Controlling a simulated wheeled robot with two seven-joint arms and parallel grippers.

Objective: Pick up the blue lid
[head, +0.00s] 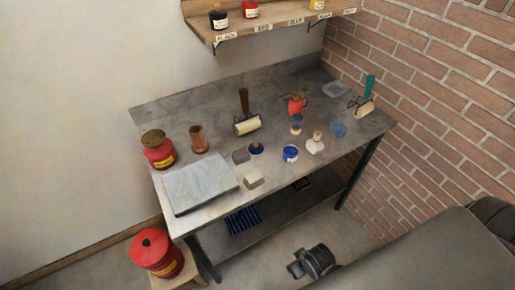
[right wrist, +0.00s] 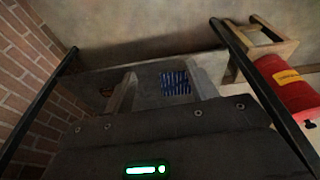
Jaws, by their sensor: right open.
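A flat, round, blue disc that looks like the blue lid (head: 338,129) lies on the metal bench (head: 215,118) near its right end. A small blue tub with a white label (head: 290,153) stands to its left, near the front edge. My right gripper (head: 296,268) is low in front of the bench, well away from the lid. In the right wrist view its two fingers (right wrist: 160,78) are apart with nothing between them. The lid is not visible in that view. My left gripper is not in view.
A cream block (head: 253,180), a white-topped stamp or bottle (head: 315,143), a red object (head: 297,104) and a roller with a teal handle (head: 367,90) stand on the bench. A brick wall (head: 440,90) bounds the right.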

